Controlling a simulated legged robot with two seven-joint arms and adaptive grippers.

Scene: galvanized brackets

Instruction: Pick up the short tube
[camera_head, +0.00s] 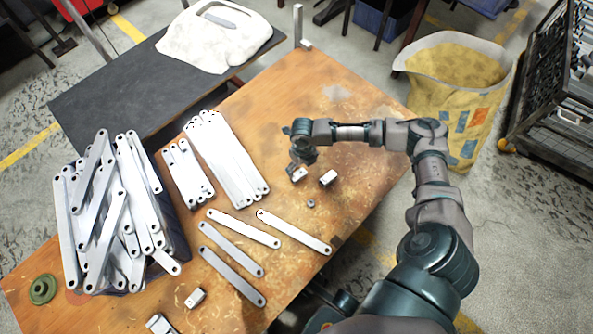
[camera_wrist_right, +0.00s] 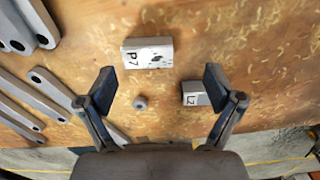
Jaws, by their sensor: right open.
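A small grey round piece, which looks like the short tube (camera_head: 311,203), sits on the wooden table. It also shows in the right wrist view (camera_wrist_right: 140,102), between my spread fingers and left of centre. My right gripper (camera_head: 302,152) is open and empty above the table, farther back than the tube in the head view. Its fingers (camera_wrist_right: 160,85) also show in the right wrist view, apart from the tube. My left gripper is not in view.
A metal block marked P7 (camera_wrist_right: 148,53) and a smaller marked block (camera_wrist_right: 195,93) lie close to the tube. Flat brackets (camera_head: 293,231) lie to its left and front. A bracket pile (camera_head: 100,215) fills the table's left. The wooden table (camera_head: 345,100) is clear behind.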

